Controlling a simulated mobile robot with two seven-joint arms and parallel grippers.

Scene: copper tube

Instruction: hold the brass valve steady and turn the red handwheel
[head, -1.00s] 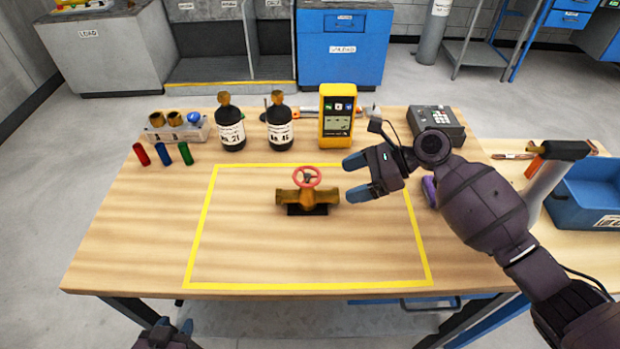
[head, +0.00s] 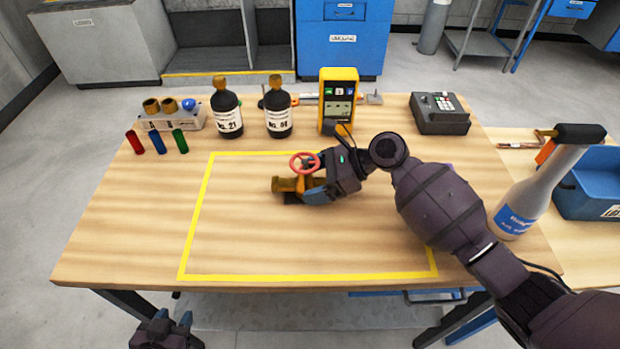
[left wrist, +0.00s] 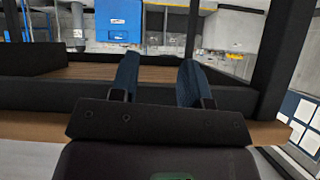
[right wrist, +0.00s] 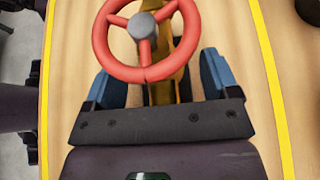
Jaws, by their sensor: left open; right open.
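The brass valve (head: 289,185) lies on the table inside the yellow outline, with the red handwheel (head: 304,162) on top. My right gripper (head: 312,182) is at the valve's right end, its open fingers on either side of the brass body. In the right wrist view the handwheel (right wrist: 146,40) is just ahead of the fingers, and the brass body (right wrist: 181,88) runs between them with gaps on both sides. My left gripper (head: 167,335) is low, in front of the table's near edge, away from the valve; its fingers (left wrist: 155,80) are open and empty in the left wrist view.
Two dark bottles (head: 228,115), a yellow meter (head: 338,100) and a keypad box (head: 440,114) stand along the back. Coloured tubes (head: 157,142) and a rack (head: 170,118) are at the back left. A spray bottle (head: 522,200) stands right, near my right arm. The table's left and front are clear.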

